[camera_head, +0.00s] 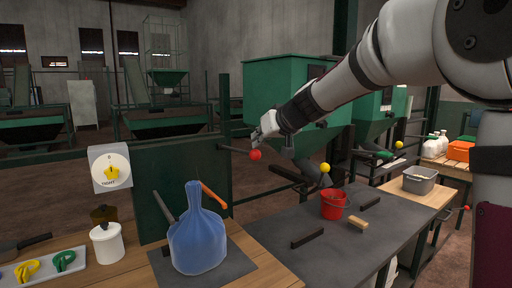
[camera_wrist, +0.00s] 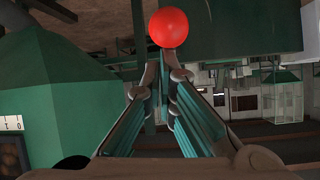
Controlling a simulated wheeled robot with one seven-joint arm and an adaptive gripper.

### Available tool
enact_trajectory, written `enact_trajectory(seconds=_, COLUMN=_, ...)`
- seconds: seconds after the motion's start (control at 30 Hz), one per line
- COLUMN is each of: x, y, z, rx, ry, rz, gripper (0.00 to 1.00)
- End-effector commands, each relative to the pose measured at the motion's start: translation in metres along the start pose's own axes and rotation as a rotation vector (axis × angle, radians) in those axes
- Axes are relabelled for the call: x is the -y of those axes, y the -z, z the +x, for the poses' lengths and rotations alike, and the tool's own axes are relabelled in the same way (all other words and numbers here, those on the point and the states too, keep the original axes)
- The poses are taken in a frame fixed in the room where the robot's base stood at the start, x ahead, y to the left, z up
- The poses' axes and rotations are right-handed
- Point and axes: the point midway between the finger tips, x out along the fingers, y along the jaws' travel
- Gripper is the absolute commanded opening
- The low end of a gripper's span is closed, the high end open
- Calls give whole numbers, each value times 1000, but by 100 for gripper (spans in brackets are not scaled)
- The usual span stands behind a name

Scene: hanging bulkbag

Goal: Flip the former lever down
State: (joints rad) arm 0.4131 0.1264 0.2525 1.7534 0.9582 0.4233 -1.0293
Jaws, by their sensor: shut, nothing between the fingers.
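A lever with a red ball knob (camera_head: 255,155) sticks out near the green panel, its thin rod running left toward the post. A second lever with a yellow ball knob (camera_head: 325,168) stands to its right. I cannot read which one is the former lever. My gripper (camera_head: 262,134) is shut and empty, just above the red knob in the head view. In the wrist view the red knob (camera_wrist: 168,28) shows large just beyond the tips of my gripper (camera_wrist: 163,62). I cannot tell whether they touch.
A dark table holds a red bucket (camera_head: 333,204) and a brush (camera_head: 357,222). Another yellow knob (camera_head: 399,145) and red knob (camera_head: 466,208) are farther right.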

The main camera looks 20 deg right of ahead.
Motion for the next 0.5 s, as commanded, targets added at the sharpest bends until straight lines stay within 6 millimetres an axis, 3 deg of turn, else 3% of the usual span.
enact_trajectory(seconds=0.5, x=-7, y=-45, z=16, rx=0, ry=-1, rz=-2, gripper=0)
